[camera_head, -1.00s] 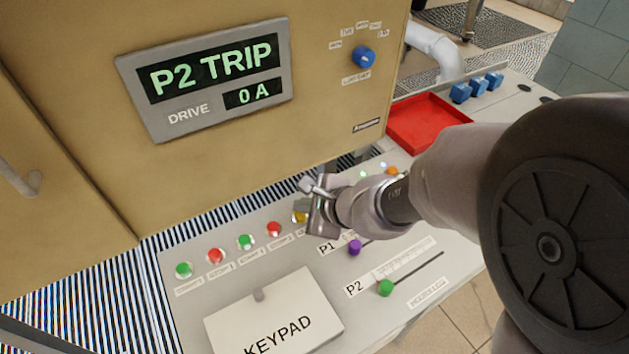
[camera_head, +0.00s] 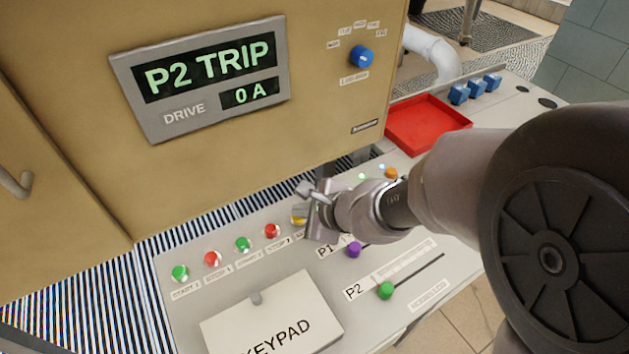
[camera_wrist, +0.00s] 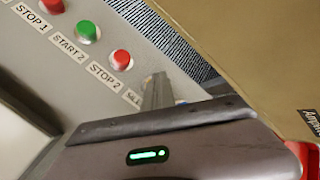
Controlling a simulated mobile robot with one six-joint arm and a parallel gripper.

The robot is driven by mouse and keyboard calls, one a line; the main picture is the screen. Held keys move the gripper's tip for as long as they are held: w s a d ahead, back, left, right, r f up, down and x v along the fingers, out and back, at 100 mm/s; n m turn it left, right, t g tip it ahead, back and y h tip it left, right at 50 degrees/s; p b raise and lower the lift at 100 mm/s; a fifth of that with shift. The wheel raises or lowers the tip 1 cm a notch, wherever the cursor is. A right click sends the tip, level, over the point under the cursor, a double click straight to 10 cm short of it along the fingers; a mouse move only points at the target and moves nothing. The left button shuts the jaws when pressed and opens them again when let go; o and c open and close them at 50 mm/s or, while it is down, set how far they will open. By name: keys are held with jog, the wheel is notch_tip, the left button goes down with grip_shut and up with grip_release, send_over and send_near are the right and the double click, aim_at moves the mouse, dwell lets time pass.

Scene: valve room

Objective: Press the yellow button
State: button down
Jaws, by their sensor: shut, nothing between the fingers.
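The yellow button (camera_head: 297,221) is at the right end of the row of buttons on the grey console, in the head view. Only part of it shows beside my gripper. My gripper (camera_head: 309,207) is shut and empty, with its fingers at the button. I cannot tell whether they touch it. In the wrist view the shut fingers (camera_wrist: 157,90) stand beside the red STOP 2 button (camera_wrist: 121,59), over a partly hidden label starting "SIL". The yellow button cannot be made out there.
Red and green buttons (camera_head: 243,244) run left of the yellow one. A keypad cover (camera_head: 265,318), a purple slider knob (camera_head: 354,249) and a green slider knob (camera_head: 386,290) lie nearer. The cabinet (camera_head: 230,165) rises behind. A red tray (camera_head: 428,124) is at the right.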

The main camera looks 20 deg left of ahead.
aim_at(301, 219)
jog(key=shift+r+p, duration=0.65)
jog(key=shift+r, duration=0.2)
notch_tip(301, 219, up, 5)
jog(key=p, duration=0.4)
dwell(0.7)
